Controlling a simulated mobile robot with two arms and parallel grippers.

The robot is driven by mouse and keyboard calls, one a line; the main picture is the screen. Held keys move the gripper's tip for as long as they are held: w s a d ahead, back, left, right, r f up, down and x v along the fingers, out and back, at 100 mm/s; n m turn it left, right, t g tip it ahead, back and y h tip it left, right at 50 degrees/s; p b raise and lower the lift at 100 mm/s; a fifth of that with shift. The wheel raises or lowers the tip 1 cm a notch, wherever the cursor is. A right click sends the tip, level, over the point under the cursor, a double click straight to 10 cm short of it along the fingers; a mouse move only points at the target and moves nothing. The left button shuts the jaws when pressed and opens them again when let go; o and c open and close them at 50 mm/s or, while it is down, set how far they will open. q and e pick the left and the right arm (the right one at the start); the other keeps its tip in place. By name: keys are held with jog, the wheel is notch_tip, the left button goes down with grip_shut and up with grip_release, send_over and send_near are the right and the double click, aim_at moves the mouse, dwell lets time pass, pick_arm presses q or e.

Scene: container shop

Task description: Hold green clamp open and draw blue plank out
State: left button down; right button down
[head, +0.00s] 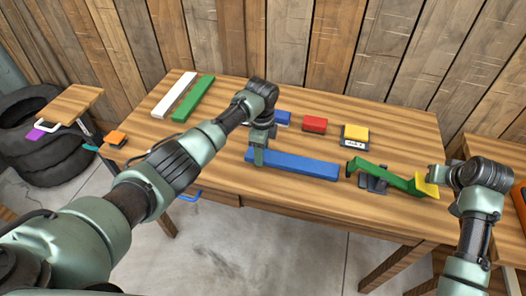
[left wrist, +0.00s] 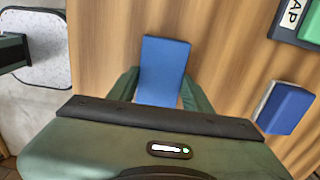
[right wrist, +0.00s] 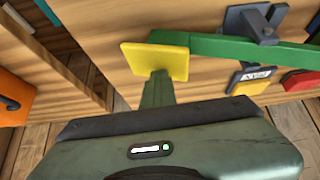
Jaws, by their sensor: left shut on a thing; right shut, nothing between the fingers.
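The blue plank (head: 300,165) lies along the table's middle, its right end just short of the green clamp (head: 397,178), with a small gap seen between them. My left gripper (head: 260,158) is shut on the plank near its left end; the left wrist view shows the plank (left wrist: 163,65) between the fingers. The clamp has a green lever, a dark grey base and a yellow pad (right wrist: 155,61) at its right end. My right gripper (right wrist: 157,90) is shut and empty, its fingertips at the yellow pad; whether they press it I cannot tell.
Behind the plank are a blue block (head: 283,117), a red block (head: 314,124) and a yellow-topped box (head: 355,134). A green plank (head: 194,98) and a white plank (head: 174,94) lie at the back left. The table's front middle is clear.

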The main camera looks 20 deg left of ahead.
jog(key=shift+a+f, duration=0.1)
jog(key=shift+f, duration=0.1)
pick_arm(q)
jog(key=shift+r, duration=3.55)
pick_arm(e)
jog(key=shift+r, duration=0.1)
notch_tip(320, 180, up, 9)
pick_arm(q)
jog(key=shift+f, duration=0.1)
